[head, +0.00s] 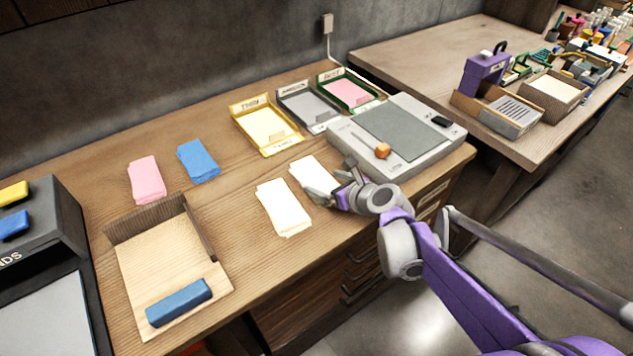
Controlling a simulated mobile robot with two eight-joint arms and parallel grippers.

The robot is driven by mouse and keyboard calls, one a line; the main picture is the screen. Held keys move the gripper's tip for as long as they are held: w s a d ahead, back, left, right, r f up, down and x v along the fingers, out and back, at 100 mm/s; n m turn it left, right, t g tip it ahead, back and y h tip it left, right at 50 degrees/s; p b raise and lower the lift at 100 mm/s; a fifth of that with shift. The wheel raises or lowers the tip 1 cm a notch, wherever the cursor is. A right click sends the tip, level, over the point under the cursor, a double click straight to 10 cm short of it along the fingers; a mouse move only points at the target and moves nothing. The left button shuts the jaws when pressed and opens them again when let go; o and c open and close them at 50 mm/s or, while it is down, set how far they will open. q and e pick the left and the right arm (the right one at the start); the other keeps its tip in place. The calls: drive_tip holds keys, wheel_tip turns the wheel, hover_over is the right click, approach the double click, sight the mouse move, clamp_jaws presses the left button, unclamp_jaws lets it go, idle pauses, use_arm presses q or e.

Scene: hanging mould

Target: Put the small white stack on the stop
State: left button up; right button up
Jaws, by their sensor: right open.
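Two white stacks lie on the wooden table near its front edge. One white stack (284,208) lies flat and in full view. The other white stack (309,170) is just right of it, its near right part hidden by my right gripper. My right gripper (328,195) is open, its fingers at the near end of that right white stack; I cannot tell whether they touch it. A grey device (345,153) at the right carries a grey mat and an orange block (382,151). I cannot tell which part is the stop. My left gripper is out of view.
Pink (146,179) and blue (198,161) stacks lie at the left. A walled wooden board (165,260) holds a blue bar (179,302). Yellow (264,151), grey (322,128) and green (378,104) trays stand along the back. A second table (420,50) is at the right.

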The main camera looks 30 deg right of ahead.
sight(319, 180)
drive_tip(key=x, duration=0.3)
drive_tip(key=shift+w+f+b, duration=0.15)
drive_tip(key=shift+w+b, duration=0.05)
drive_tip(key=shift+b, duration=0.1)
drive_tip(key=shift+c, duration=0.3)
